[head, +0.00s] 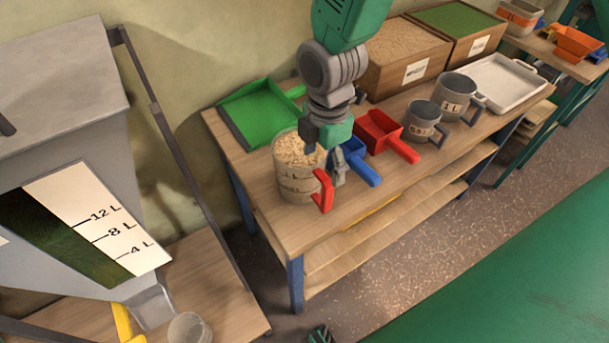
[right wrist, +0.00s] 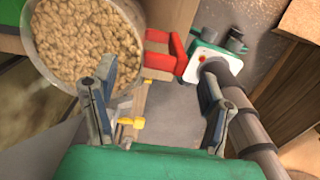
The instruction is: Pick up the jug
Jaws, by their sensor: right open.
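The jug (head: 298,181) is clear, has a red handle (head: 323,190) and is filled with tan pellets. It stands upright on the near left part of the wooden bench. In the right wrist view the jug (right wrist: 88,40) is at upper left, with its red handle (right wrist: 165,55) pointing right. My right gripper (head: 325,160) is open, with its fingers pointing down over the handle side of the jug. In its wrist view the fingers (right wrist: 150,88) are apart with nothing between them, and the handle lies beyond them. The left gripper is not in view.
A green tray (head: 258,110) is behind the jug. Blue (head: 356,164) and red (head: 385,135) scoops and grey measuring jugs (head: 424,122) are to its right. Filled boxes (head: 405,62) stand at the back. A grey hopper (head: 75,140) is at left, with a clear container (head: 190,328) below.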

